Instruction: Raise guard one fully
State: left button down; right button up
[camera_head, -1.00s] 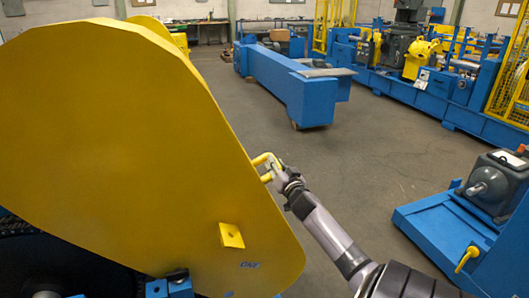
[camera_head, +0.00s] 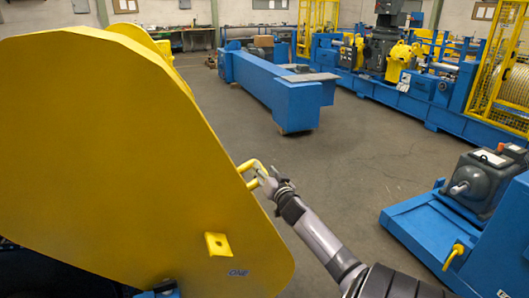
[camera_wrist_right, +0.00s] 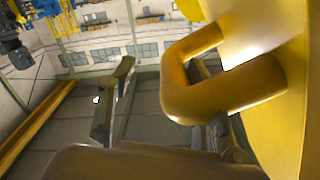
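The yellow guard (camera_head: 110,160) fills the left of the head view, a large curved plate with a label reading ONE near its lower edge. Its yellow U-shaped handle (camera_head: 251,165) stands out from the right edge. The handle is also large in the wrist view (camera_wrist_right: 178,92), joined to the guard plate (camera_wrist_right: 295,60). My right gripper (camera_head: 266,180) is at the handle. In the wrist view its fingers (camera_wrist_right: 160,105) are spread, one left of the handle and one partly hidden behind it, seen through the loop. A gap shows between the left finger and the handle. My left gripper is not in view.
A yellow tab (camera_head: 217,244) sticks out from the guard's lower face. A blue beam (camera_head: 270,85) stands on the floor behind. A blue base with a grey gearbox (camera_head: 485,180) and a yellow handle (camera_head: 453,257) is at the right. Open floor (camera_head: 365,165) lies between.

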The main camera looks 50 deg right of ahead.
jog(key=shift+d+r, duration=0.1)
jog(key=shift+r, duration=0.3)
jog(key=shift+s+f, duration=0.1)
jog(key=shift+s, duration=0.05)
jog(key=v, duration=1.2)
jog(key=shift+f, duration=0.25)
